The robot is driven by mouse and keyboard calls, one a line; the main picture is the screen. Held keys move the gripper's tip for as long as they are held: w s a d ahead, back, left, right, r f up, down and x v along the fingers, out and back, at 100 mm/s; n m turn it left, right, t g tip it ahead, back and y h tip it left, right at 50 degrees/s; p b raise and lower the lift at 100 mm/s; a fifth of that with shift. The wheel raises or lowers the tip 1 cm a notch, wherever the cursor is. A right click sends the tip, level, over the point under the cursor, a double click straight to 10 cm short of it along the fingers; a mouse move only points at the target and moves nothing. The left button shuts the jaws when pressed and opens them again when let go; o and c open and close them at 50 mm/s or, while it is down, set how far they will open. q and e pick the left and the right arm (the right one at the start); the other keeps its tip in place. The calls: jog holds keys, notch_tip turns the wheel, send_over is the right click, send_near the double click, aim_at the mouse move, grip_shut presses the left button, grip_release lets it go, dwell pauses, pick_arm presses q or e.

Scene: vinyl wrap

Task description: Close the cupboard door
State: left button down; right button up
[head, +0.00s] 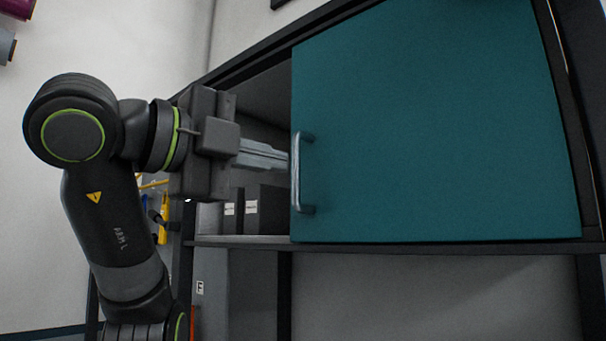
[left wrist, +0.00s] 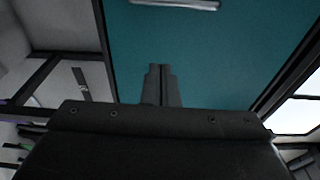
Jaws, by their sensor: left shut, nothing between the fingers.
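The teal cupboard door (head: 430,130) fills the right of the head view. It covers the right part of the cupboard, and an open gap with a shelf inside shows to its left. Its metal handle (head: 302,172) is upright near the door's left edge. My left gripper (head: 286,161) is shut and empty, its fingertips close to the handle and the door's left edge; I cannot tell whether they touch. In the left wrist view the shut fingers (left wrist: 160,72) point at the teal door (left wrist: 220,55), with the handle (left wrist: 175,4) at the top edge. My right gripper is not in view.
Dark boxes (head: 265,209) with white labels stand on the cupboard shelf (head: 240,240) behind the gap. A yellow item (head: 163,220) is partly hidden behind my left arm. Pale wall lies at the left, and there is open space below the cupboard.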

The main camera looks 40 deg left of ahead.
aim_at(296, 174)
pick_arm(q)
jog(key=p+x, duration=0.1)
jog(key=x, duration=0.2)
jog(key=p+x, duration=0.2)
jog(key=x, duration=0.1)
jog(key=p+x, duration=0.1)
jog(key=x, duration=0.2)
jog(key=shift+w+a+r, duration=0.15)
jog(key=shift+r, duration=0.15)
jog(key=shift+a+f+p, duration=0.2)
jog(key=shift+a+p, duration=0.3)
jog(key=shift+a, duration=1.5)
jog(key=shift+d, duration=0.1)
